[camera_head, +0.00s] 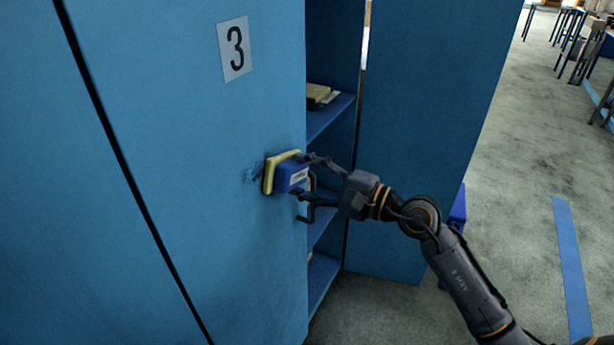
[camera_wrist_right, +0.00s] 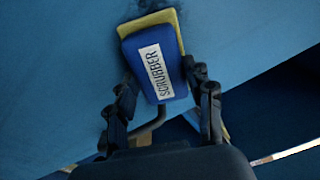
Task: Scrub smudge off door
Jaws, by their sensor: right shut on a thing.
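A blue scrubber (camera_head: 289,176) with a yellow pad is held against or very near the blue cabinet door (camera_head: 215,130). My right gripper (camera_head: 308,178) is shut on the scrubber, its fingers on either side. In the right wrist view the scrubber (camera_wrist_right: 156,62) shows its "SCRUBBER" label, with the yellow pad facing the door. My left gripper is not in view.
A dark door handle (camera_head: 311,207) sits just below the gripper at the door's edge. The open cabinet interior has shelves (camera_head: 330,117) with items on one. Another blue door (camera_head: 430,130) stands open to the right.

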